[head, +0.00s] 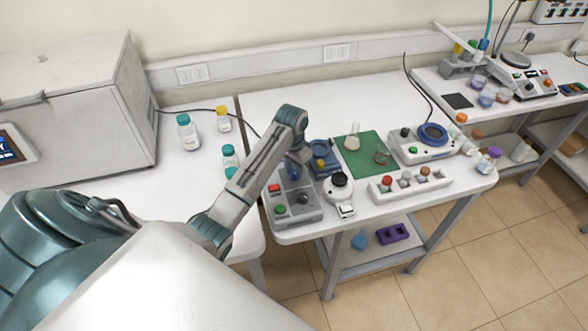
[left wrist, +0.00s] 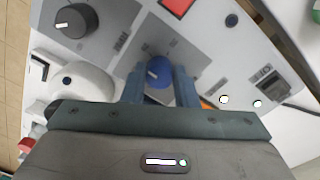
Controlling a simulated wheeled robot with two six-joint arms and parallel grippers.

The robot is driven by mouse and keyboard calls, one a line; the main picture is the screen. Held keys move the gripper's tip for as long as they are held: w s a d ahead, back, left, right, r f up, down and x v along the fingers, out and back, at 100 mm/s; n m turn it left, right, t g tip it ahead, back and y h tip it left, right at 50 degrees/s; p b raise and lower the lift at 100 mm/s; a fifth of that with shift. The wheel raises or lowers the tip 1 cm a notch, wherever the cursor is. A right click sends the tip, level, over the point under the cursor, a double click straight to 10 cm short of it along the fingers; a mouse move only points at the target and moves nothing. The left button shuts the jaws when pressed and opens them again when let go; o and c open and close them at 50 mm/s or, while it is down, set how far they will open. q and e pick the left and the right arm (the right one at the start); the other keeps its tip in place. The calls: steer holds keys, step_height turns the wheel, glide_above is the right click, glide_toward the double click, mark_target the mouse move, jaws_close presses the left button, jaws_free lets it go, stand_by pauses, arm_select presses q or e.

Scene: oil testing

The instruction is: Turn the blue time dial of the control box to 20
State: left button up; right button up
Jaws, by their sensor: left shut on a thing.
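The grey control box (head: 306,215) sits near the left front corner of the middle table. It carries a red button (head: 273,187), a green button (head: 280,210) and a black dial (head: 303,197). The blue time dial (left wrist: 158,70) shows in the left wrist view with a short white mark on its left part; its scale is too blurred to read. My left gripper (head: 298,157) reaches down over the box's far side. In the left wrist view its two blue-grey fingers stand on either side of the blue dial, shut on it. My right gripper is not in view.
A blue device (head: 323,153) and a round white device with a black knob (head: 338,188) stand close right of the box. A green mat (head: 360,150) with a flask (head: 352,136) lies beyond. Several capped bottles stand on the left table. The middle table's back is clear.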

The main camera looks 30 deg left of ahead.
arm_select(q)
steer(key=shift+m, duration=1.5)
steer(key=shift+w+r, duration=0.1)
steer(key=o, duration=1)
